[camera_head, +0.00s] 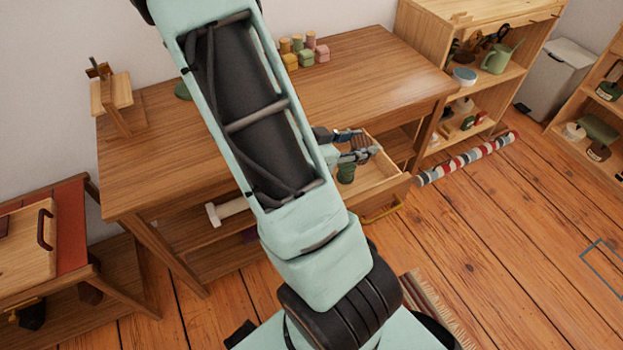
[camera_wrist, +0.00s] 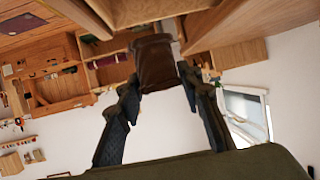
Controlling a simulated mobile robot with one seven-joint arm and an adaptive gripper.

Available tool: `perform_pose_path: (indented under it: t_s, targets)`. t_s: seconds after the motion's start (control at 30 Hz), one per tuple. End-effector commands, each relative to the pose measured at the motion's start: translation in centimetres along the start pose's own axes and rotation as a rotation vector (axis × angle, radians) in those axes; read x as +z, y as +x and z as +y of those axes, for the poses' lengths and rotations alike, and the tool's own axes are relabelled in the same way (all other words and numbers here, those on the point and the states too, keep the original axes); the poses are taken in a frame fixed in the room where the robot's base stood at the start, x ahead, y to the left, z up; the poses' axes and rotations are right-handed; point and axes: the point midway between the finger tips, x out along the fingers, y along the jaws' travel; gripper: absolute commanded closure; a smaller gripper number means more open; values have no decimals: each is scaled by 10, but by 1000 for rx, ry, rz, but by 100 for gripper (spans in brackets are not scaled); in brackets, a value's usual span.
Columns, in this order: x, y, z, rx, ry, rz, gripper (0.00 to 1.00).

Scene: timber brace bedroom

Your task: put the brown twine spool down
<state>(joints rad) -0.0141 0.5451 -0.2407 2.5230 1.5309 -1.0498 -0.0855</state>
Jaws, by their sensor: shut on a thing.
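The brown twine spool (camera_wrist: 155,62) is between the two fingers of my gripper (camera_wrist: 160,78) in the wrist view, and the fingers are shut on it. In the head view, my gripper (camera_head: 360,145) is over the open drawer (camera_head: 378,190) of the wooden desk, and the brown spool shows small between its fingertips. A dark green item (camera_head: 346,173), perhaps another spool, is in the drawer just below the gripper. Whether the brown spool touches the drawer cannot be told. My arm hides part of the desk and drawer.
The desk top (camera_head: 380,75) is largely bare, with small coloured blocks (camera_head: 305,53) at its back. A wooden stand (camera_head: 112,100) is at its left end. A shelf unit (camera_head: 480,75) with a green watering can (camera_head: 497,58) stands right. A striped roll (camera_head: 467,160) lies on the floor.

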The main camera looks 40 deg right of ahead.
Motion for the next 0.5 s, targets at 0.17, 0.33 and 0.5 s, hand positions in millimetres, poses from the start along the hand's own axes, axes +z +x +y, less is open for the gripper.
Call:
perform_pose_path:
  t_s: [0.17, 0.33, 0.5]
  targets:
    - [36, -29, -21, -7, -6, -2, 90]
    - [71, -53, -37, -5, -6, -1, 90]
    - [105, -61, -47, -4, -6, 0, 90]
